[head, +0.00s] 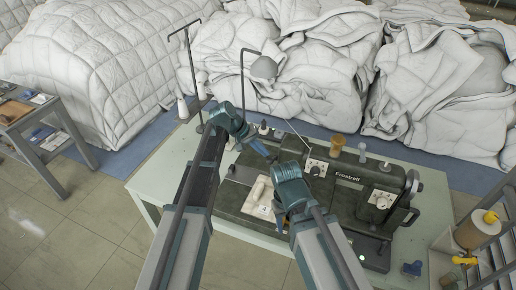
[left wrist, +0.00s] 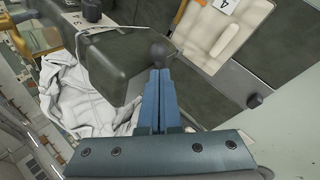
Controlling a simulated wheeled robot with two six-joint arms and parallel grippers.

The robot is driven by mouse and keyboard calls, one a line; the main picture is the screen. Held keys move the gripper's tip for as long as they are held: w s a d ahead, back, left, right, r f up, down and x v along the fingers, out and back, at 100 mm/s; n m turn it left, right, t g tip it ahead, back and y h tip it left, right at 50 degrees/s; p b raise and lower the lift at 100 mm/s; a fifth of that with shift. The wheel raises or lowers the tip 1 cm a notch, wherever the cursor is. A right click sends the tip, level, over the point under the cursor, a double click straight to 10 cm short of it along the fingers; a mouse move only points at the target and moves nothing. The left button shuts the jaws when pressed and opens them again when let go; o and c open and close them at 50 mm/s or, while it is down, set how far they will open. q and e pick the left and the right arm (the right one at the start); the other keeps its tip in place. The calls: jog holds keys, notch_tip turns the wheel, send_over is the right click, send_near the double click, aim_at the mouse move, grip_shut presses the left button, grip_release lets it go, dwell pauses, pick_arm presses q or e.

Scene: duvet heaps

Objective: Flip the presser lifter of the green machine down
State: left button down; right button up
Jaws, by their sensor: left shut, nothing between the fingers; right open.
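The dark green sewing machine (head: 345,197) stands on a pale green table in the head view. Its head end (left wrist: 118,65) fills the upper left of the left wrist view. A dark rounded knob (left wrist: 161,50), possibly the end of the presser lifter, sticks out beside that head end. My left gripper (head: 266,153) is shut and empty at the left end of the machine. Its blue fingertips (left wrist: 160,72) are right at the knob; I cannot tell whether they touch. My right gripper (head: 292,212) is open above the machine's front; its fingers are mostly hidden by its own wrist.
A cream piece marked 4 (head: 261,195) lies on the machine bed, also in the left wrist view (left wrist: 218,32). White duvet heaps (head: 290,60) fill the back. A trolley with yellow-topped spools (head: 478,230) stands right.

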pick_arm(q)
jog(key=shift+s+d+f, duration=0.1)
jog(key=shift+d+f, duration=0.05)
jog(key=shift+f, duration=0.05)
jog(key=shift+s+f, duration=0.1)
